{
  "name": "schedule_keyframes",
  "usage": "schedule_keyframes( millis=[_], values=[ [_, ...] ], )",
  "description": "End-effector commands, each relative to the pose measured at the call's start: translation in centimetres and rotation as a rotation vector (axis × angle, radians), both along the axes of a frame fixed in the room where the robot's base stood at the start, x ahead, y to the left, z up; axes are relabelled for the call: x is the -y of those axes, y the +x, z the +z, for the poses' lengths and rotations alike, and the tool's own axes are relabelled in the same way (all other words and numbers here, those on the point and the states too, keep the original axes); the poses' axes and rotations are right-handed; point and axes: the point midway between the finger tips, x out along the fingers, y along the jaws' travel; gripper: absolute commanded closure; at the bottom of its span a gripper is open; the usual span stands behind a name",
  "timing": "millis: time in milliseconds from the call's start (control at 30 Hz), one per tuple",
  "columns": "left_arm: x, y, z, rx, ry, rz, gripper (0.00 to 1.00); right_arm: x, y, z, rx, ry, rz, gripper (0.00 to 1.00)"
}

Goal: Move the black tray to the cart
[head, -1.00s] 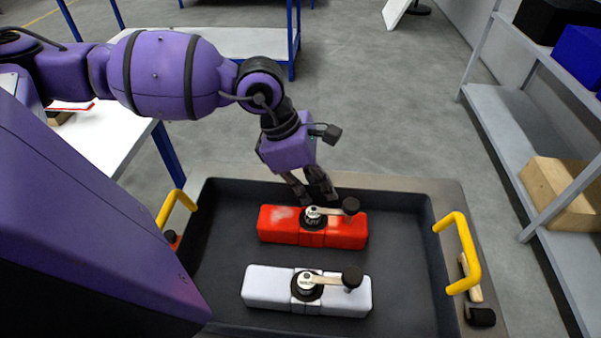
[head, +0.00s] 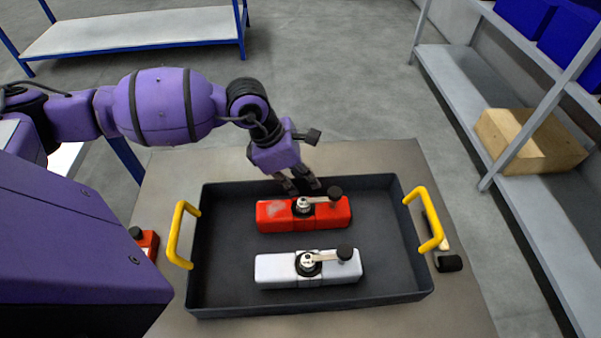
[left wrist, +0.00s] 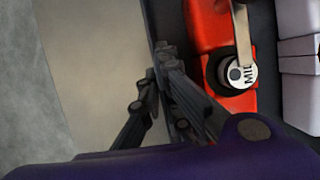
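The black tray (head: 225,300) with two yellow handles is over a beige surface (head: 390,160), which may be the cart's top. I cannot tell whether the tray fully rests on it. A red block (head: 275,214) and a white block (head: 285,271), each with a black knob and lever, lie inside. My left gripper (head: 299,185) is at the tray's far wall. In the left wrist view its fingers (left wrist: 152,75) close in on either side of the tray rim (left wrist: 148,40). My right gripper is not in view.
A red object with a black top (head: 147,242) sits left of the tray. A black-ended item (head: 448,262) lies at its right. A grey shelf (head: 450,85) holds a wooden box (head: 540,152) and blue bins. A blue-framed table (head: 130,32) stands at the back left.

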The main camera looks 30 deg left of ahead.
Motion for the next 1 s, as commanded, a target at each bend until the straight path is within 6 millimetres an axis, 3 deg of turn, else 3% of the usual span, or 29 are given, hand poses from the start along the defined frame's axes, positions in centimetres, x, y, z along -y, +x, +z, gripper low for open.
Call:
schedule_keyframes(
  millis=[300,467,767,1000],
  values=[
    [0.1,0.1,0.0,0.003,-0.005,0.001,1.0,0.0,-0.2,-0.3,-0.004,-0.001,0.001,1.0],
    [0.0,0.0,-0.1,0.002,-0.001,0.0,0.77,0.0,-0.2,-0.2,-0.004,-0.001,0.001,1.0],
    [0.0,0.1,0.0,0.002,-0.001,0.0,0.77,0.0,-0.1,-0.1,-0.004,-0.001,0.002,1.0],
    [-1.0,-0.3,2.4,0.005,0.002,0.001,0.77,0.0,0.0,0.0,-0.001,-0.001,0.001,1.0]
  ],
)
